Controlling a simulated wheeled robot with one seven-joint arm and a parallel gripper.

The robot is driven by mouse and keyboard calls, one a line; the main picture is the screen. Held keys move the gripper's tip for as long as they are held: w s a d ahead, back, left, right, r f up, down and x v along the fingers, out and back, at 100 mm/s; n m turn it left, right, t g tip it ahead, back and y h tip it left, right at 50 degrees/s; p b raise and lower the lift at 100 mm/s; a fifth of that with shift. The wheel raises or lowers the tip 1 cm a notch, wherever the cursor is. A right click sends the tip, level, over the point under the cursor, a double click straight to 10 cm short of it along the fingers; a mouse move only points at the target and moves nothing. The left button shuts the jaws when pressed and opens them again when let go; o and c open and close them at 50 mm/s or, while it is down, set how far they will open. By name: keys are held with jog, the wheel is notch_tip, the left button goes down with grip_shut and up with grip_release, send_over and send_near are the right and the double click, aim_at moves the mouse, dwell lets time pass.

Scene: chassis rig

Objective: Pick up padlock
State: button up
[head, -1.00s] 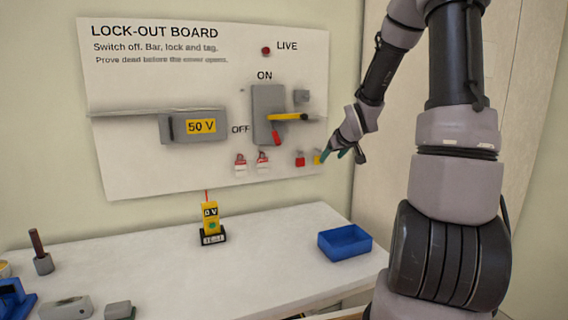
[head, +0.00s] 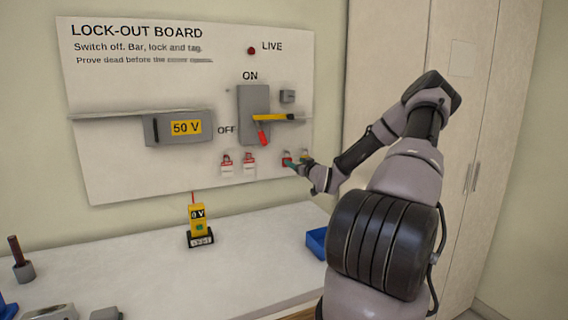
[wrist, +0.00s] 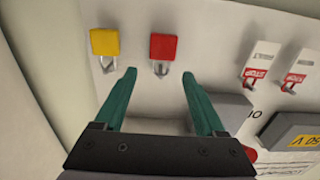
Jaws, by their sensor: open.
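A red padlock (wrist: 163,47) and a yellow padlock (wrist: 104,42) hang on the white board, side by side, in the wrist view, which is turned about upside down. In the head view the red padlock (head: 287,155) is small at the board's lower right; the yellow padlock (head: 304,154) is partly hidden by my gripper. My gripper (wrist: 158,73) is open and empty. Its two green fingers point at the board, with the red padlock showing just past the gap between their tips. Whether they touch it, I cannot tell. My gripper (head: 294,166) is close to the board in the head view.
Two red-and-white tags (head: 237,164) hang left of the padlocks. A 50 V box (head: 178,127) is on the board. A yellow tester (head: 200,220) and a blue bin (head: 316,242) stand on the white bench (head: 140,262).

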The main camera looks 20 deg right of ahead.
aim_at(287, 157)
jog(key=w, duration=0.8)
jog(key=shift+a+r, duration=0.25)
jog(key=shift+r, duration=0.15)
grip_shut()
